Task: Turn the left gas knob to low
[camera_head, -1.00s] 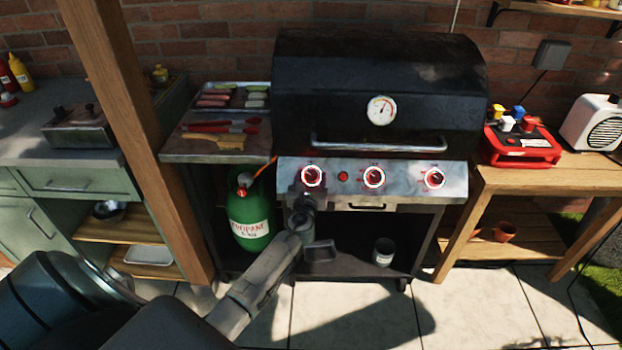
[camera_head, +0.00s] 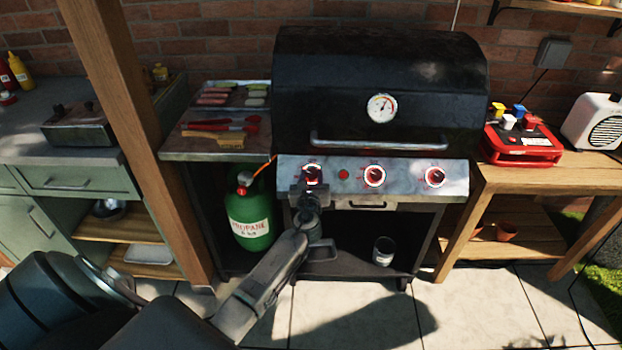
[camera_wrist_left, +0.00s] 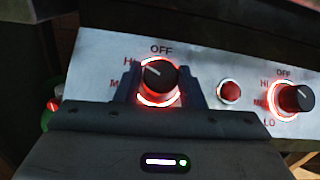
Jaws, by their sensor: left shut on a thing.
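The left gas knob (camera_wrist_left: 158,76) is black with a red-lit ring, on the grill's steel front panel (camera_head: 400,172). Its pale pointer line slants to the upper left, toward the HI mark and away from OFF at the top. The LO mark of this knob is hidden. My left gripper (camera_wrist_left: 160,88) has one finger on each side of the knob and is shut on it. In the head view the left gripper (camera_head: 311,186) covers the lower part of the left knob (camera_head: 312,170). My right gripper is not in view.
A small red-lit button (camera_wrist_left: 229,91) and the middle knob (camera_wrist_left: 297,98) sit to the right. The right knob (camera_head: 435,176) is farther along. The lid handle (camera_head: 380,145) runs above the panel. A green propane tank (camera_head: 249,215) stands below left.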

